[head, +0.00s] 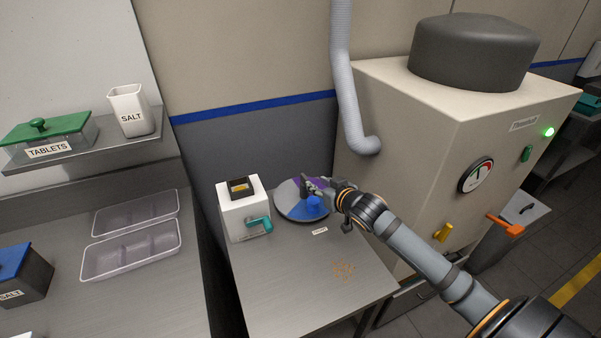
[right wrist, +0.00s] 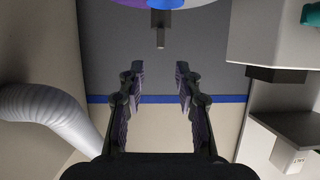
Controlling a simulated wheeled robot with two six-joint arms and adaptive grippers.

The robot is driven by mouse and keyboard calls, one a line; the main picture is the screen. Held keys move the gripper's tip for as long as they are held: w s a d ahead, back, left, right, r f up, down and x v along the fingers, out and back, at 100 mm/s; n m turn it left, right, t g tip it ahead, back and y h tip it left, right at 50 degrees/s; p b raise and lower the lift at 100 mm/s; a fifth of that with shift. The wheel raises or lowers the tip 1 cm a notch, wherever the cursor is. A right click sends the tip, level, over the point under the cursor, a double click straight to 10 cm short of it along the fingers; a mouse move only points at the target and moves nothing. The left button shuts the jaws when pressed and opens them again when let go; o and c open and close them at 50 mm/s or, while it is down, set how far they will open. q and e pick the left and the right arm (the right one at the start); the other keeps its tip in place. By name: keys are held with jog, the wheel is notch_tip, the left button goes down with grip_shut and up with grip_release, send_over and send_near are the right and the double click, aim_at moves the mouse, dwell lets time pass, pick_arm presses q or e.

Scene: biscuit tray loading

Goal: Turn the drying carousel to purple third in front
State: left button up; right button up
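The drying carousel (head: 284,203) is a round disc on the steel table, beside the white box. Its pale grey third lies at the left, its blue third at the front, and its purple third at the back, partly hidden by my right gripper. The carousel's edge (right wrist: 200,4) shows at the top there, with a grey peg (right wrist: 160,32) beyond the fingertips. My left gripper is out of view.
A white box (head: 238,207) with a teal handle (head: 259,225) stands close to the carousel's left. A label (head: 320,231) and scattered crumbs (head: 343,270) lie in front. The large beige machine (head: 400,130) and its grey hose (head: 346,90) bound the right side.

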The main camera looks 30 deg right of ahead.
aim_at(305, 177)
jog(key=shift+w+f, duration=0.15)
jog(key=shift+w, duration=0.4)
jog(key=shift+x, duration=1.1)
jog(key=x, duration=0.6)
jog(key=shift+w+f, duration=0.1)
jog(key=shift+w, duration=0.25)
jog(key=c, duration=0.4)
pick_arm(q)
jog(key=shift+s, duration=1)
pick_arm(e)
grip_shut()
